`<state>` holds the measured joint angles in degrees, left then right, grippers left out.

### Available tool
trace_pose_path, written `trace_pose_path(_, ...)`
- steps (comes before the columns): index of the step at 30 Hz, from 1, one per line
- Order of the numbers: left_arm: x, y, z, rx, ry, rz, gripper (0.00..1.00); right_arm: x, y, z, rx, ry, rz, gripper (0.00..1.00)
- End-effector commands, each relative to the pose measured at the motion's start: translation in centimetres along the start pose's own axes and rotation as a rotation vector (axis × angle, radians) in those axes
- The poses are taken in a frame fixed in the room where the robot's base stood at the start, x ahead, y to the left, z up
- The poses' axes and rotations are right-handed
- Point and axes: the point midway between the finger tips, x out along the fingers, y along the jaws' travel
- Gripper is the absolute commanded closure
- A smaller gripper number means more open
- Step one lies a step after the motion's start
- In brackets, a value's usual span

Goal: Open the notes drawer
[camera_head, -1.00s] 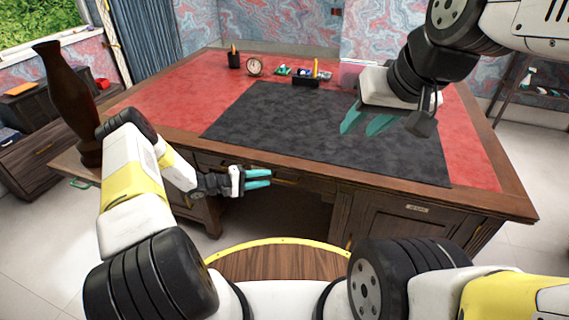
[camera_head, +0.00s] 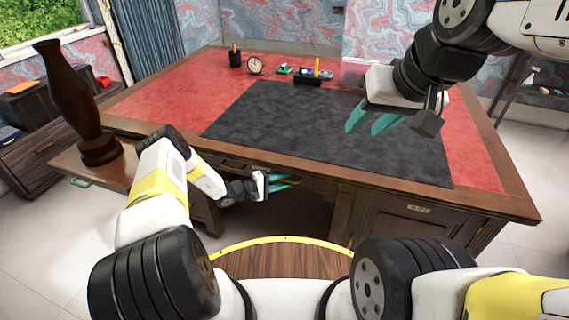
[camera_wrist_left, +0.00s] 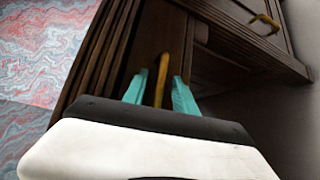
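My left gripper (camera_head: 280,181) is at the desk's front edge, by the drawers under the top. In the left wrist view its two teal fingers (camera_wrist_left: 160,94) are apart, with a brass handle (camera_wrist_left: 161,75) between them. I cannot tell whether the fingers touch the handle. The handle is on a dark wooden front (camera_wrist_left: 146,40); no label shows there, so I cannot tell whether it is the notes drawer. My right gripper (camera_head: 371,121) is open and empty above the black desk mat (camera_head: 300,125).
A dark vase (camera_head: 75,95) stands on a side board (camera_head: 125,170) at the left. A clock (camera_head: 256,65), a pen cup (camera_head: 235,58) and an organizer (camera_head: 308,78) are at the back. A labelled cabinet front (camera_head: 400,222) is at the right. Another brass handle (camera_wrist_left: 262,24) shows in the wrist view.

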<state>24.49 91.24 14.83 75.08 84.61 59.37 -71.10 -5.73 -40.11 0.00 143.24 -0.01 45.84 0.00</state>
Motion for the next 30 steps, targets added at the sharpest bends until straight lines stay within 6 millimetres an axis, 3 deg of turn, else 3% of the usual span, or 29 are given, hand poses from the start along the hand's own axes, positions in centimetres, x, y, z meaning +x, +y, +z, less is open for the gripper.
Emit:
trace_pose_path(7,0.07,0.0,-0.02,0.0,0.001,0.0,0.69,0.0,0.0,0.0,0.0,0.0,0.0,0.64)
trace_pose_path(12,0.05,0.01,-0.02,0.0,0.0,0.0,1.0,0.0,0.0,0.0,0.0,0.0,0.0,0.64)
trace_pose_path(30,0.02,-0.03,-0.02,0.0,0.0,0.0,1.0,0.0,0.0,0.0,0.0,0.0,0.0,0.64)
